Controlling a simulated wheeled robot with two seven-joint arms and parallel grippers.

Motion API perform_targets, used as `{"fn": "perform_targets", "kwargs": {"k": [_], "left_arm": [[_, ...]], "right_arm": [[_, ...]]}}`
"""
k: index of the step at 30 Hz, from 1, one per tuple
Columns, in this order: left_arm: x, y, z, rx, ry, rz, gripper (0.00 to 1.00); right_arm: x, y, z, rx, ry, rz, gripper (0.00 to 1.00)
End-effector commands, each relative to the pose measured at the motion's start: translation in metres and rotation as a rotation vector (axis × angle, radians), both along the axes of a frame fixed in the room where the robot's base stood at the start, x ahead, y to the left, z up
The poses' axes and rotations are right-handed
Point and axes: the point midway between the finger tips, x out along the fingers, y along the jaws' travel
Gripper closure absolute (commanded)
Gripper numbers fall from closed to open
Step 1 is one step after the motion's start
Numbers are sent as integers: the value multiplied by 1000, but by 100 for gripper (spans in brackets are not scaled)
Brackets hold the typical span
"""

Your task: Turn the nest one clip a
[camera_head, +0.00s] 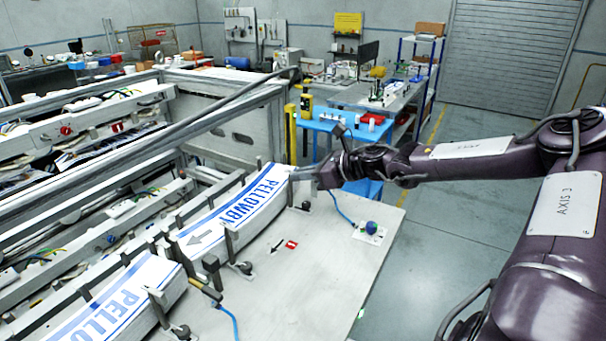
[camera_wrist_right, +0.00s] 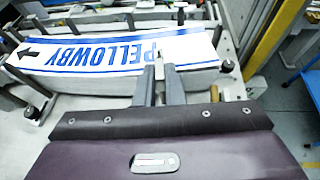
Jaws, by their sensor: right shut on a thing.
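A stack of white labels with blue "PELLOWBY" print (camera_head: 262,197) lies in a nest between dark upright posts. It also shows in the wrist view (camera_wrist_right: 100,52). A second label stack (camera_head: 125,295) lies in another nest at the lower left. My right gripper (camera_head: 297,174) is at the far right end of the upper stack. In the wrist view its two grey fingers (camera_wrist_right: 161,78) are shut on a small clip at the stack's near edge. The fingers mostly hide the clip, and its turn cannot be told. My left gripper is not in view.
Dark clamps with round feet (camera_head: 243,268) stand along the nests' front edge. A yellow post (camera_head: 290,133) and a blue table (camera_head: 345,130) stand behind my right arm.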

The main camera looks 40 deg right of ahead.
Motion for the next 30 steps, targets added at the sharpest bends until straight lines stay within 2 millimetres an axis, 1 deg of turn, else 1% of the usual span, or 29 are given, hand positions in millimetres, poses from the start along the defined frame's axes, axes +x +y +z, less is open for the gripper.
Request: {"fn": "perform_targets", "kwargs": {"k": [8, 14, 24, 30], "left_arm": [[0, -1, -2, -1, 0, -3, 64], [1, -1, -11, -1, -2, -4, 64], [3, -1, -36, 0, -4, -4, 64], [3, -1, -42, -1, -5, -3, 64]], "right_arm": [[0, 2, 0, 0, -2, -17, 100], [-1, 5, 0, -1, -4, -97, 100], [-3, 16, -2, 0, -5, -380, 100], [-2, 23, 0, 3, -3, -566, 100]]}}
